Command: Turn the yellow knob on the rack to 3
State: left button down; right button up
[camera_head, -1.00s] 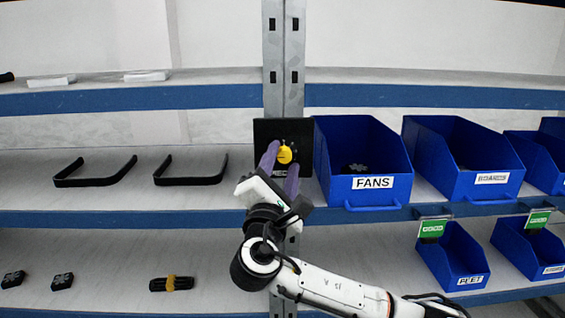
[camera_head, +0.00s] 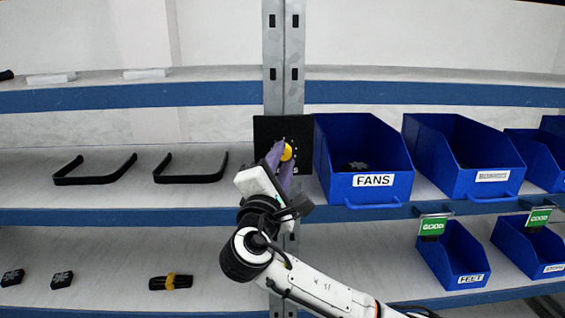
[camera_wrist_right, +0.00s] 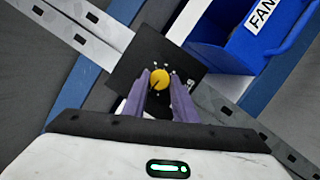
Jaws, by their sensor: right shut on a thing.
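The yellow knob (camera_head: 287,152) is mounted on a black square panel (camera_head: 265,131) on the rack's metal upright. It also shows in the right wrist view (camera_wrist_right: 160,79), with a dark pointer line on its face and pale marks around it on the panel (camera_wrist_right: 128,67). My right gripper (camera_head: 281,160) has its purple fingers shut on the knob, one on each side; the same gripper is in the right wrist view (camera_wrist_right: 158,92). The marks are too small to read, so I cannot tell the number pointed at. My left gripper is not in view.
A blue bin labelled FANS (camera_head: 350,135) stands just right of the panel, close to my gripper. More blue bins (camera_head: 450,135) stand further right. Two black handles (camera_head: 190,180) lie on the shelf to the left. The metal upright (camera_head: 283,60) runs behind the panel.

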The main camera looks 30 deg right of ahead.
jog(key=shift+r+m+g+y+p, duration=0.2)
jog(key=shift+m+g+y+p, duration=0.4)
jog(key=shift+m, duration=1.95)
jog(key=shift+r+m+g+y+p, duration=0.15)
jog(key=shift+m+g+y+p, duration=0.45)
jog(key=shift+m, duration=2)
jog(key=shift+r+m+g+y+p, duration=0.3)
jog(key=shift+m+y, duration=0.5)
jog(key=shift+m, duration=1.75)
jog(key=shift+f, duration=0.1)
jog(key=o, duration=1)
jog(key=shift+o, duration=0.2)
jog(key=v, duration=0.7)
jog(key=shift+s+a+b, duration=0.2)
jog(key=shift+s+b, duration=0.05)
jog(key=shift+b, duration=0.2)
